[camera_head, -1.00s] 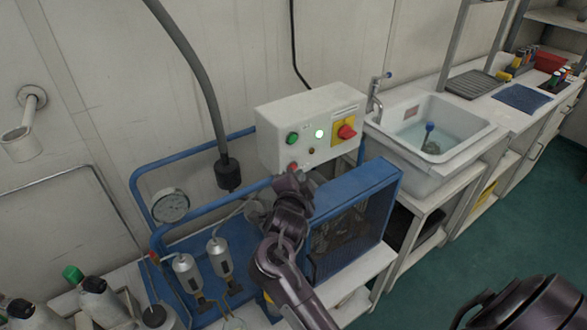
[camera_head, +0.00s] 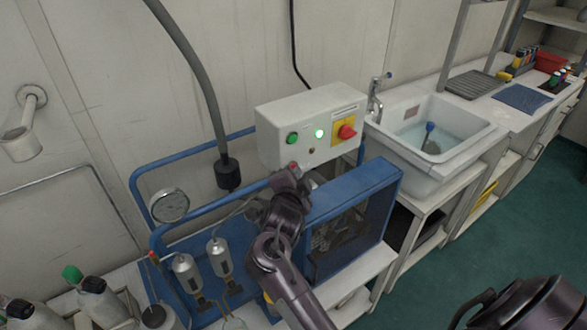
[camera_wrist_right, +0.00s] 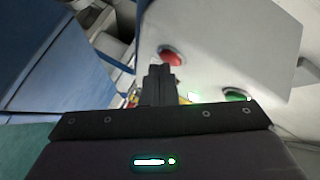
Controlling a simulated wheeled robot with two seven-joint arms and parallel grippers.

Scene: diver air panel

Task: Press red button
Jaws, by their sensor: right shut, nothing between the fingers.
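A white control box (camera_head: 325,105) stands above the blue frame. The red button (camera_wrist_right: 172,56) shows clearly in the right wrist view. There the shut, empty fingers of my right gripper (camera_wrist_right: 160,70) end right beside the button's lower edge; I cannot tell whether they touch it. A red knob (camera_head: 347,132) on a yellow plate is at the box's right. My left gripper is not in view.
A lit lamp (camera_head: 319,133) is on the box. A blue frame (camera_head: 340,205) lies under and right of my right gripper. A pressure gauge (camera_head: 170,205) and a thick grey hose (camera_head: 190,65) are at left. A sink (camera_head: 465,130) stands right of the box.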

